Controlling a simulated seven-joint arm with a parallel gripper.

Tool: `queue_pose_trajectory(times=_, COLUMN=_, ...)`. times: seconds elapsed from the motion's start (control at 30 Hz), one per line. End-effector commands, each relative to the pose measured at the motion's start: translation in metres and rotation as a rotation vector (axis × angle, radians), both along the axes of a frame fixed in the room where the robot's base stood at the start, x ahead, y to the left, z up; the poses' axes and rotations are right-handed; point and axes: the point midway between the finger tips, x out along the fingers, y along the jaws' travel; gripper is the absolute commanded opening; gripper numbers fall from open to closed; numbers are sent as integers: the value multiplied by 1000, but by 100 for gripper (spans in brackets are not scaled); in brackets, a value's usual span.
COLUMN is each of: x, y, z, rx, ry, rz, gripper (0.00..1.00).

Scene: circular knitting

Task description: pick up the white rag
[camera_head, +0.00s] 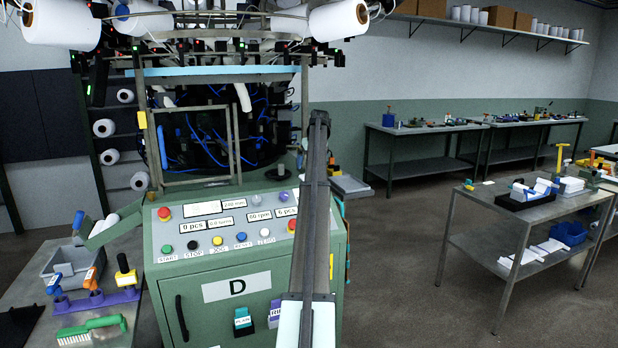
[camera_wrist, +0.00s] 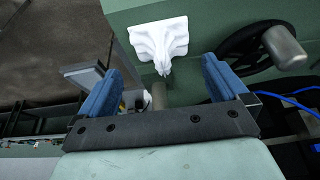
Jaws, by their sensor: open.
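The white rag (camera_wrist: 158,42) shows in the wrist view as a crumpled, folded cloth against a green machine surface. Its narrow gathered end points down toward my gripper. My gripper (camera_wrist: 162,78) has two blue fingers spread wide apart with nothing between them. The rag is beyond the fingertips, roughly centred between them, and appears apart from both. In the head view my arm rises in front of the green machine; my gripper and this rag cannot be made out there.
A black handwheel with a grey knob (camera_wrist: 284,46) is right of the rag, close to the right finger. Blue cables (camera_wrist: 292,100) lie below it. The green machine cabinet (camera_head: 240,297) stands centrally.

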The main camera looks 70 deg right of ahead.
Motion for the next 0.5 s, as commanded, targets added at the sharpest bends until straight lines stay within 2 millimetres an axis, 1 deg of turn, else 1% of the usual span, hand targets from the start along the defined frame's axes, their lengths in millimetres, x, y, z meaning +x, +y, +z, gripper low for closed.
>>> queue_pose_trajectory(times=0.17, x=4, y=-3, z=-7, rx=0, ry=0, rz=0, gripper=100)
queue_pose_trajectory(times=0.5, x=19, y=-14, z=-43, rx=1, ry=1, rz=0, gripper=100)
